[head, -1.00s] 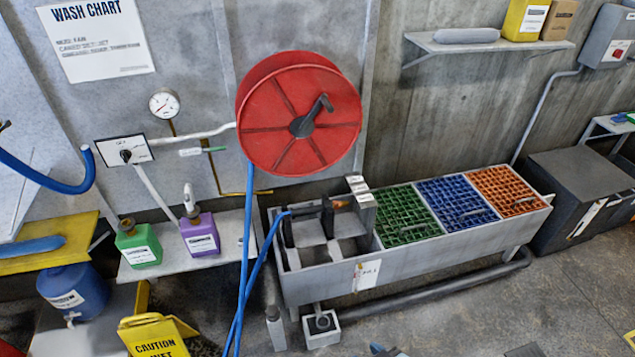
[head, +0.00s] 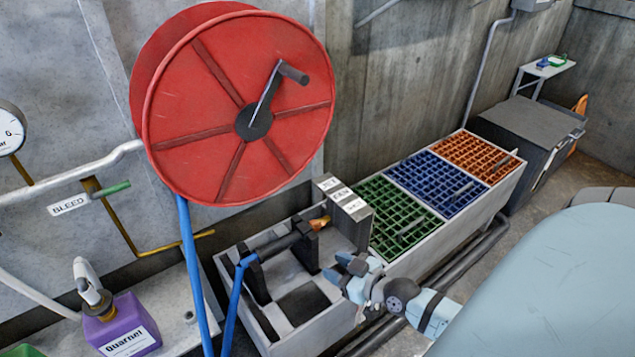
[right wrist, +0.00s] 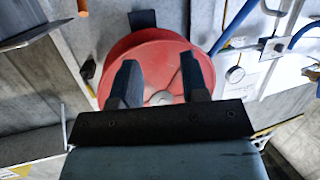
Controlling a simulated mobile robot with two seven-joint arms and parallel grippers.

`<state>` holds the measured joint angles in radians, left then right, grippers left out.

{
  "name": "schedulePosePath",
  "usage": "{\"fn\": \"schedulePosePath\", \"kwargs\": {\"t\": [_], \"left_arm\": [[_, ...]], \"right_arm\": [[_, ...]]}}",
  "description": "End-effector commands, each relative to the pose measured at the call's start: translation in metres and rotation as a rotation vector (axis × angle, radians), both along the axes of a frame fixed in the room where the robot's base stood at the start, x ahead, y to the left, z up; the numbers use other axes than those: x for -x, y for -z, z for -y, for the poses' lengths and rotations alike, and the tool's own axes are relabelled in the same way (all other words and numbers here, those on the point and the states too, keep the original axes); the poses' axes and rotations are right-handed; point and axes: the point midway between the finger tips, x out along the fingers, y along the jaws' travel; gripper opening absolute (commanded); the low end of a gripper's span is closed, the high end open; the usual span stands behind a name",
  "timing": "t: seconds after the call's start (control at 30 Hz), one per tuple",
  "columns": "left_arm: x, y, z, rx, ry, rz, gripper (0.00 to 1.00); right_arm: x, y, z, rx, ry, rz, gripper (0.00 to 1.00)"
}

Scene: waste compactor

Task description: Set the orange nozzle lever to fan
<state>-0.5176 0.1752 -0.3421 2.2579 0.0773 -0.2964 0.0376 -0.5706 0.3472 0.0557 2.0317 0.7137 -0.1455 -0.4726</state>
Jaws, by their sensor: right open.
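The orange nozzle lever (head: 319,222) sits at the front end of the dark spray lance (head: 272,246), which rests on black supports in the open left compartment of the grey trough. A small block with white labels (head: 342,197) stands just behind the lever; the label text is too small to read. My right gripper (head: 340,270) is open and empty, just in front of and below the lever, apart from it. In the right wrist view its two dark fingers (right wrist: 160,82) stand apart before the red reel. My left gripper is not in view.
The red hose reel (head: 240,105) hangs above the trough's left end. A blue hose (head: 192,275) drops from it beside the trough. Green (head: 395,213), blue and orange grates cover the trough's other compartments. A purple jug (head: 122,325) stands at lower left.

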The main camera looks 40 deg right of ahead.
Motion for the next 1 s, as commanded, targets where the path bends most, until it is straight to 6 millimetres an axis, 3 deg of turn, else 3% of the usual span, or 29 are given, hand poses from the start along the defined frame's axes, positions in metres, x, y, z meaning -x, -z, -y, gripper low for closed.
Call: {"fn": "schedulePosePath", "kwargs": {"t": [0.03, 0.1, 0.3, 0.5, 0.77, 1.0], "left_arm": [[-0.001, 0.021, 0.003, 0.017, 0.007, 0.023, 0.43], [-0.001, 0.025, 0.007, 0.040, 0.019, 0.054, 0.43], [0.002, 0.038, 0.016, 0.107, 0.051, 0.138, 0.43], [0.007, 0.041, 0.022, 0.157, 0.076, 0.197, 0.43], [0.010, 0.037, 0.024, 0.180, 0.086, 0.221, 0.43], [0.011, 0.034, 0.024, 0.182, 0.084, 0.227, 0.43]], "right_arm": [[-0.005, 0.024, 0.011, 0.004, 0.008, 0.025, 0.41], [-0.011, 0.033, 0.027, 0.008, 0.022, 0.060, 0.41], [-0.026, 0.054, 0.067, 0.020, 0.064, 0.157, 0.41], [-0.035, 0.060, 0.095, 0.028, 0.098, 0.228, 0.41], [-0.042, 0.056, 0.106, 0.030, 0.115, 0.259, 0.41], [-0.072, 0.054, 0.105, 0.027, 0.118, 0.261, 0.41]]}}
